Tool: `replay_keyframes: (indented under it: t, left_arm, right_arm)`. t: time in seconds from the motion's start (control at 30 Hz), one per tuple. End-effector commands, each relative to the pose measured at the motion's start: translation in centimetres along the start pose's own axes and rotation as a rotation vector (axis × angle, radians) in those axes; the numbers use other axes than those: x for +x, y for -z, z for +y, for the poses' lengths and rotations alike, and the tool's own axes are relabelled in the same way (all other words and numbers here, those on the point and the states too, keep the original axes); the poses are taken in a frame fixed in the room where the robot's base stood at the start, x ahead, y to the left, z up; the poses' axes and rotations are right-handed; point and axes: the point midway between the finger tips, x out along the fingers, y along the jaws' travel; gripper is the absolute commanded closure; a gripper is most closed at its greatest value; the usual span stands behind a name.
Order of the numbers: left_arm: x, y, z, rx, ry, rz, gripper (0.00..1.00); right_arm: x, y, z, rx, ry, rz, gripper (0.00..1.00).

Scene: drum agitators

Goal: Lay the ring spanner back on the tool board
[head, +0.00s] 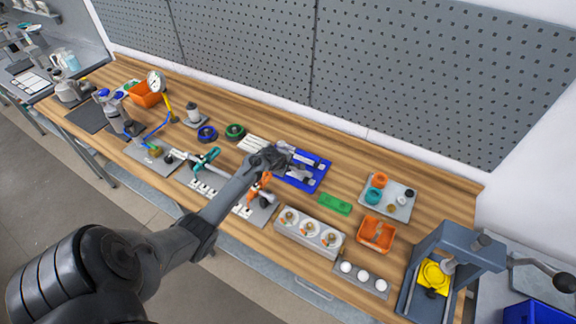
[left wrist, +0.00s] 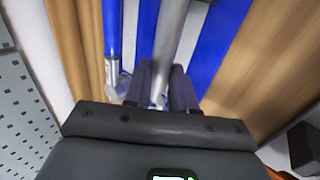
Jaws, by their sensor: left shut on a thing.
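The blue tool board (head: 313,184) lies on the bench in the head view, right of the middle, with silver tools on it. My left gripper (head: 278,158) is over its left end and hides part of it. In the left wrist view my left gripper (left wrist: 167,88) is shut on a grey metal shaft, the ring spanner (left wrist: 172,35). The spanner runs over a white strip of the blue board (left wrist: 215,42), roughly in line with it. I cannot tell whether it touches the board. Its gripped end is mostly hidden by the fingers. My right gripper is not in view.
A blue-handled tool (left wrist: 112,35) lies just left of the spanner. A grey tray (head: 388,194) stands to the right. A grey perforated panel (head: 400,75) rises behind the bench.

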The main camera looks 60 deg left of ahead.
Motion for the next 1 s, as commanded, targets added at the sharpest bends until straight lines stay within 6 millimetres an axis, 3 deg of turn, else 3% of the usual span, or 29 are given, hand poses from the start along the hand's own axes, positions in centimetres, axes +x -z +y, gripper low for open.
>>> replay_keyframes:
  t: [0.47, 0.5, 0.7, 1.0]
  left_arm:
    - [0.40, 0.01, -0.21, 0.000, -0.002, 0.000, 1.00]
    - [0.40, 0.01, -0.21, 0.000, -0.002, 0.000, 0.74]
    - [0.41, 0.01, -0.25, 0.000, -0.002, 0.000, 0.46]
    - [0.38, -0.01, -0.38, 0.001, 0.001, 0.000, 0.46]
  right_arm:
    - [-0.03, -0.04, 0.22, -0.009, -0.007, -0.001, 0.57]
    - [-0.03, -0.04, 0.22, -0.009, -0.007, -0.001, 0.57]
    - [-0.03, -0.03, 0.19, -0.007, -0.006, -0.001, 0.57]
    - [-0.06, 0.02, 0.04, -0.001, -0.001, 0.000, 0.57]
